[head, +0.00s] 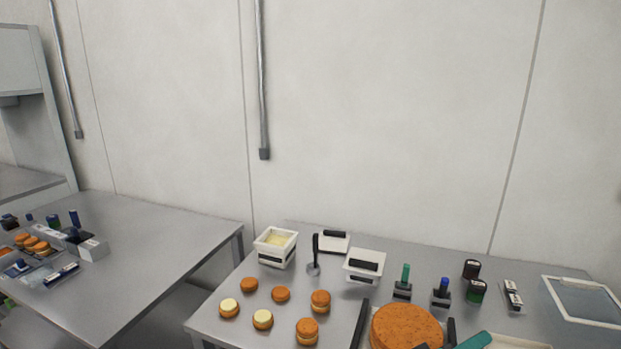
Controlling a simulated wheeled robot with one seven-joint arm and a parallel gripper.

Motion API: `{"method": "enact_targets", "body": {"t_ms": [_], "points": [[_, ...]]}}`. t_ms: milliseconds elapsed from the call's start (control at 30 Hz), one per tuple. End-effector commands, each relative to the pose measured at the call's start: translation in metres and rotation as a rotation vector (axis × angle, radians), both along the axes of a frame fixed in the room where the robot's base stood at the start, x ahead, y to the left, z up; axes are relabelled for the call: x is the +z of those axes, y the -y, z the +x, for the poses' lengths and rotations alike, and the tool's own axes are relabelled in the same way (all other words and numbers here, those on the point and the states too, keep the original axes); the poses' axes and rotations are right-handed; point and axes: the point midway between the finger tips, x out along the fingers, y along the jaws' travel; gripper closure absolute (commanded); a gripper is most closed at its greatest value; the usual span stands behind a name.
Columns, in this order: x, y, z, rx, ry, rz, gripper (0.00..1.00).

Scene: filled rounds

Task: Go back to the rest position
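My gripper is not in view, and no part of my arm shows that I can make out. On the near table (215,322) stand small orange-brown rounds. Two are plain, one at the back left (249,284) and one beside it (281,294). Two have a pale cream top, one at the left (229,309) and one nearer the middle (262,320). Two look stacked with filling between, one behind (320,301) and one in front (307,332). A large orange round (405,327) lies at the bottom edge, partly cut off.
A white tub with pale filling (276,246), a black-handled tool (315,255), white containers (364,266), a green-topped item (404,282), a blue-topped item (442,290) and a clear-lidded box (585,303) crowd the table. A second table (150,250) stands left, across a gap.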

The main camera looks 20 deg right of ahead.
Motion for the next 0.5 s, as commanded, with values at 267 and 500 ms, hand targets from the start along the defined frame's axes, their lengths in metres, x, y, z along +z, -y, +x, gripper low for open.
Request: {"method": "enact_targets", "body": {"t_ms": [267, 500], "points": [[-0.043, -0.053, 0.037, 0.300, -0.005, -0.114, 0.66], [-0.096, -0.117, 0.050, 0.567, 0.024, -0.110, 0.66]]}}
